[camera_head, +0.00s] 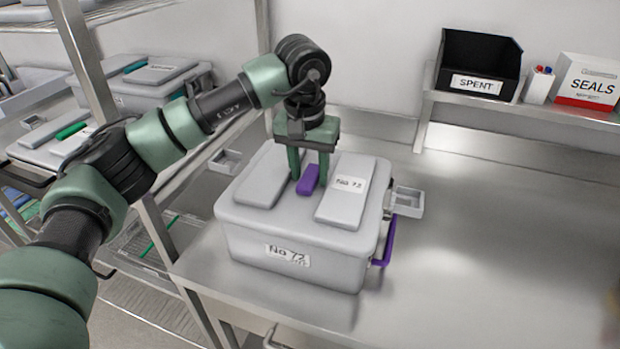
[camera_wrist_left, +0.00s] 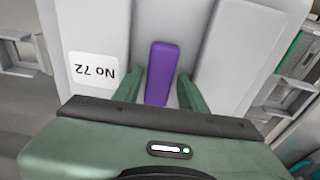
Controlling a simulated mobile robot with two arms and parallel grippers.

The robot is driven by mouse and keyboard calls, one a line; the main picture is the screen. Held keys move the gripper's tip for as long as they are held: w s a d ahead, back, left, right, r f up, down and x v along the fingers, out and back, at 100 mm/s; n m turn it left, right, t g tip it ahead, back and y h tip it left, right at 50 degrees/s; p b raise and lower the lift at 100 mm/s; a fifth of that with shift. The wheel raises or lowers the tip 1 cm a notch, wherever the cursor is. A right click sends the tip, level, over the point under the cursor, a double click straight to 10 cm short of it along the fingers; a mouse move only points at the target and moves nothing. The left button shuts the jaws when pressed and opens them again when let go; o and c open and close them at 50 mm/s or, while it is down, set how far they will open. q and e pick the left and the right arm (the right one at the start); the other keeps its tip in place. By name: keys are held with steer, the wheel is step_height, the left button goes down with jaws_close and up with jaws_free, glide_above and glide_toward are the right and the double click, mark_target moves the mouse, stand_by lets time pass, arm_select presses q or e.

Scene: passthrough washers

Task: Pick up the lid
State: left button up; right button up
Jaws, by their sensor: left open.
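The grey lid (camera_head: 346,237) lies on a grey box (camera_head: 300,262) marked "No 72" on the steel table. A purple handle (camera_head: 308,180) stands in the middle of the lid between two raised panels. My left gripper (camera_head: 309,180) is over the lid, pointing down and open, with a finger on each side of the purple handle. In the left wrist view the purple handle (camera_wrist_left: 160,72) shows between the two green fingers (camera_wrist_left: 158,88), with a gap on both sides. The right gripper is not in view.
A purple clasp (camera_head: 388,242) hangs on the box's right side. A black "SPENT" bin (camera_head: 478,68), a pen cup (camera_head: 538,85) and a "SEALS" box (camera_head: 586,80) stand on a wall shelf. Shelving with similar boxes (camera_head: 150,85) is at left. The table right of the box is clear.

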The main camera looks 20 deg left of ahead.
arm_select(q)
jaws_close()
steer(key=shift+r, duration=0.15)
stand_by(1.2)
